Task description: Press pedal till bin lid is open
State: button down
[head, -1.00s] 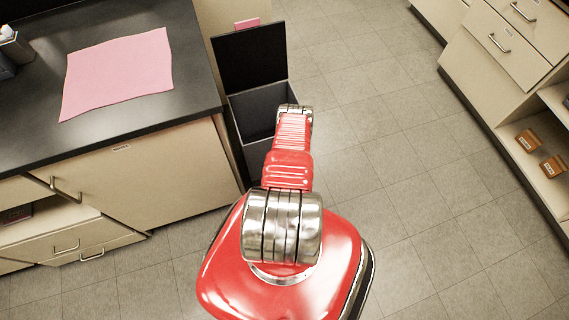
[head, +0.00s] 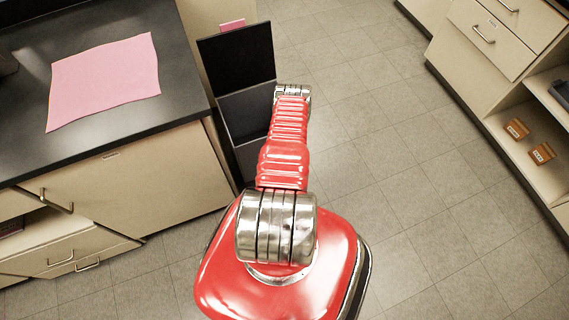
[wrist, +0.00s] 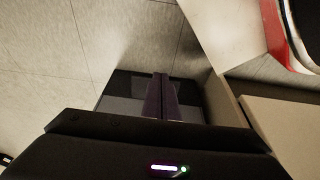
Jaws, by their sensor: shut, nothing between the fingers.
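The bin (head: 243,115) is a dark box standing against the end of the left counter in the head view. Its black lid (head: 237,57) stands raised, upright at the back, so the bin is open. My arm reaches forward and down along the bin's right side and hides its lower right part. The pedal cannot be made out in either view. My gripper (wrist: 161,82) shows in the wrist view with its two dark fingers shut together and nothing between them. Dark and grey surfaces lie behind the fingers; whether the fingers touch anything cannot be told.
A counter with a black top (head: 110,127) and a pink sheet (head: 103,78) is on the left. Its end panel is close to the bin. Drawers and a shelf unit (head: 491,80) stand at the right. The tiled floor (head: 400,160) between is clear.

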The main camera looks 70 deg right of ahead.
notch_tip(320, 180, up, 5)
jog(key=s+a, duration=0.2)
jog(key=shift+s+a, duration=0.35)
dwell(0.8)
